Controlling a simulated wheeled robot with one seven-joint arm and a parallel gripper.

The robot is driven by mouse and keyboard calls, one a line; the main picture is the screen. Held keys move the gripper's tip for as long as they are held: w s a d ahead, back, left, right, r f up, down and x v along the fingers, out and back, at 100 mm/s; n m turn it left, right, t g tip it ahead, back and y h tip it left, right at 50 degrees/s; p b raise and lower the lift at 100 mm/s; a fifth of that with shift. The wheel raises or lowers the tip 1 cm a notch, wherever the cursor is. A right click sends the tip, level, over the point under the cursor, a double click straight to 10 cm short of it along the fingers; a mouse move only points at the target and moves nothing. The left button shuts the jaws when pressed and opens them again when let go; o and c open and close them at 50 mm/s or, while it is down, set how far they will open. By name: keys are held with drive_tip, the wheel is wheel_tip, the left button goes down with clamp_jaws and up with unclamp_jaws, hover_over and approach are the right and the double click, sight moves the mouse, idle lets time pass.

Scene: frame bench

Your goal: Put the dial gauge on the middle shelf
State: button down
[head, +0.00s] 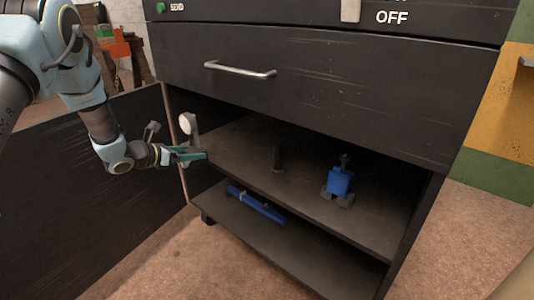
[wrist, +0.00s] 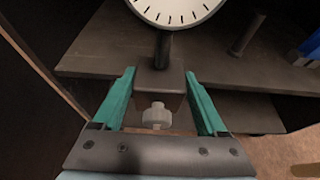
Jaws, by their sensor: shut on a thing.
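The dial gauge (head: 188,123) has a round white face on a dark stem and block. In the wrist view its face (wrist: 176,8) is cut off by the top edge, with the dark block and a pale knob below. My gripper (head: 192,154) is shut on the block, one green finger on each side (wrist: 160,85). It holds the gauge upright at the left front of the cabinet opening, by the front left corner of the middle shelf (head: 237,150). I cannot tell whether the block touches the shelf.
A blue tool with grey feet (head: 340,181) and a dark upright post (head: 277,158) stand on the middle shelf. A blue bar (head: 255,204) lies on the bottom shelf (head: 310,257). A closed drawer (head: 320,85) is above. The cabinet door (head: 85,195) stands open at left.

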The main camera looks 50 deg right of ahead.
drive_tip(key=d, duration=1.1)
drive_tip(key=s+d+b, duration=0.1)
drive_tip(key=d, duration=0.4)
drive_tip(key=shift+d+r, duration=0.2)
drive_tip(key=shift+d+f+b, duration=0.2)
drive_tip(key=shift+f+b, duration=0.3)
drive_tip(key=shift+f, duration=1.25)
drive_tip(key=shift+f, duration=0.2)
unclamp_jaws()
drive_tip(key=shift+f, duration=0.1)
